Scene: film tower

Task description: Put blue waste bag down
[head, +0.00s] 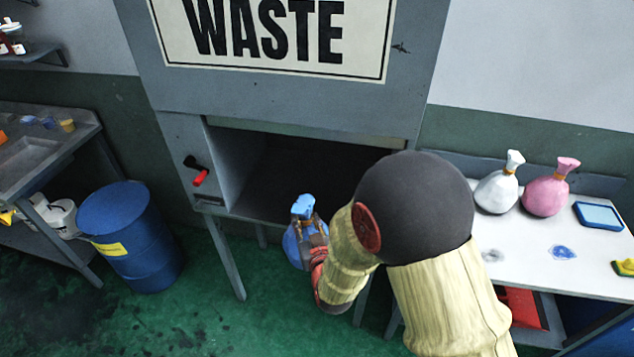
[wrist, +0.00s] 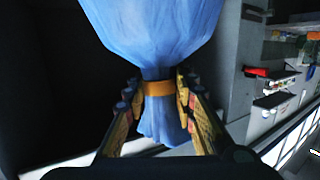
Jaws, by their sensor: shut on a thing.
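The blue waste bag (head: 292,246) hangs in my gripper (head: 312,228) in front of the open waste hatch (head: 270,175). In the wrist view the blue waste bag (wrist: 155,35) fills the top middle, and an orange tie (wrist: 159,88) rings its neck. The two fingers of my gripper (wrist: 160,98) are shut on the neck beside the tie. The hatch sits under a large WASTE sign (head: 275,35), and its inside is dark. My arm hides the right part of the opening and part of the bag.
A red-handled lever (head: 200,176) is left of the hatch. A blue barrel (head: 130,235) stands at left beside a grey bench (head: 40,150). At right, a white table (head: 560,235) holds a white bag (head: 497,190), a pink bag (head: 548,192) and a blue tray (head: 598,215).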

